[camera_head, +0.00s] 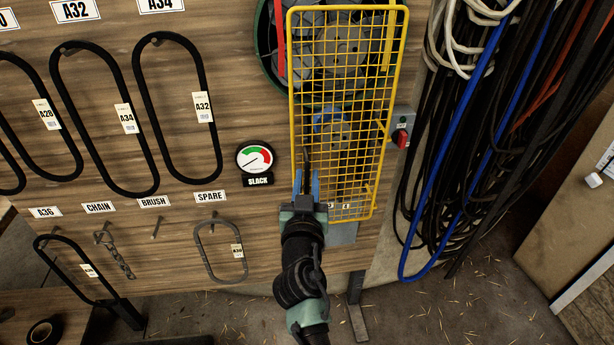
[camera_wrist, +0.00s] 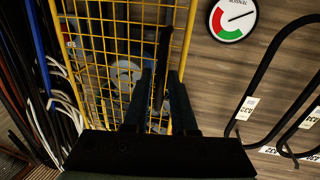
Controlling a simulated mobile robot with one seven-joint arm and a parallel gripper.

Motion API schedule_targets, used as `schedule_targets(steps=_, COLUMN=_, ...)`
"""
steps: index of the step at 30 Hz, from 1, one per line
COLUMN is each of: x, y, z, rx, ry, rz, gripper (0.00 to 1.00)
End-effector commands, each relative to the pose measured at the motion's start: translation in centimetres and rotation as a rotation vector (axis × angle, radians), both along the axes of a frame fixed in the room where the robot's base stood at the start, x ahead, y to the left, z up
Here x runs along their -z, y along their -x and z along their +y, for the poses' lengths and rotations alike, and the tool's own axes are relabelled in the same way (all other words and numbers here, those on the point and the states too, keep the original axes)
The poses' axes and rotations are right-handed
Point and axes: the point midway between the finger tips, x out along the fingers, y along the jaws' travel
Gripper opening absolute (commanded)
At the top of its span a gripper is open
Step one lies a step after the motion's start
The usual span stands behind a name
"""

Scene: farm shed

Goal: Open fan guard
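The fan guard (camera_head: 345,12) is a tall yellow wire mesh panel in front of a machine on the wooden wall. It looks shut, its mesh lying over the wheels. It fills the left half of the wrist view (camera_wrist: 185,50). My gripper (camera_head: 306,175) is at the guard's lower left edge, fingers pointing up along it. In the wrist view my gripper (camera_wrist: 161,75) has its two dark fingers apart, with a gap between them. A dark upright strip shows in that gap; I cannot tell what it is. The guard's edge bar passes behind one finger. Contact is unclear.
A tension gauge (camera_head: 255,159) is left of the guard. A grey switch box with a red knob (camera_head: 401,138) is right of it. Black belts (camera_head: 129,120) hang at left, and cables and hoses (camera_head: 480,130) hang at right. The floor below is mostly clear.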

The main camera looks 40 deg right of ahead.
Motion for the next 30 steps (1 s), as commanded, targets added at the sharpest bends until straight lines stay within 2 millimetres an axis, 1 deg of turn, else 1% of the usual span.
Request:
schedule_targets(steps=4, x=0.00, y=-0.49, z=-0.45, rx=0.000, ry=0.001, rz=0.001, gripper=0.25)
schedule_targets(steps=12, x=-0.02, y=-0.55, z=-0.50, rx=0.000, ry=0.000, rz=0.000, gripper=0.25)
schedule_targets(steps=16, x=-0.02, y=-0.54, z=-0.48, rx=0.000, ry=0.000, rz=0.000, gripper=0.01)
schedule_targets(steps=17, x=-0.01, y=-0.54, z=-0.48, rx=0.000, ry=0.000, rz=0.000, gripper=0.00)
schedule_targets(steps=30, x=0.00, y=-0.52, z=-0.47, rx=0.000, ry=0.000, rz=0.000, gripper=0.00)
